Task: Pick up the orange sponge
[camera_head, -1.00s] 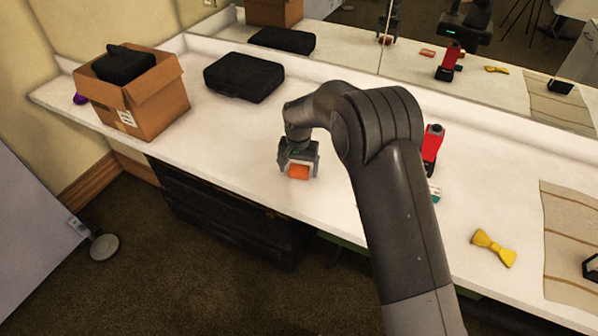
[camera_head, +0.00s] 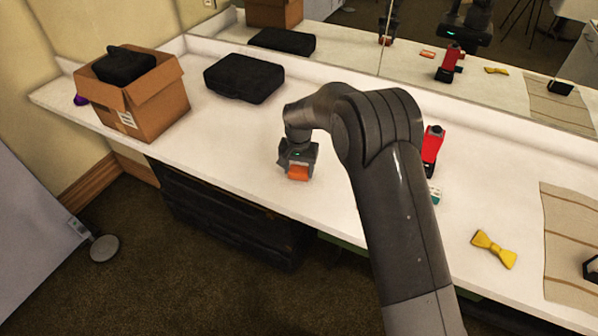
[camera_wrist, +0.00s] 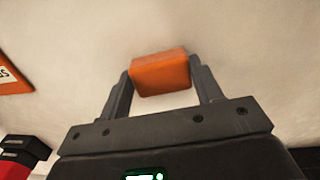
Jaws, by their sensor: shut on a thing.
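The orange sponge (camera_head: 298,173) is a small block between the fingers of my gripper (camera_head: 297,168), over the white counter near its front edge. In the wrist view the sponge (camera_wrist: 160,74) sits between both fingertips of my gripper (camera_wrist: 160,80), with a finger against each side. The gripper is shut on it. From these views I cannot tell whether the sponge touches the counter or is just above it.
An open cardboard box (camera_head: 140,100) holding a black case (camera_head: 122,64) stands at the left. A black case (camera_head: 244,77) lies behind my gripper. A red object (camera_head: 432,150), a yellow bow tie (camera_head: 494,248) and a striped cloth (camera_head: 572,240) are to the right. A mirror (camera_head: 480,70) lines the back.

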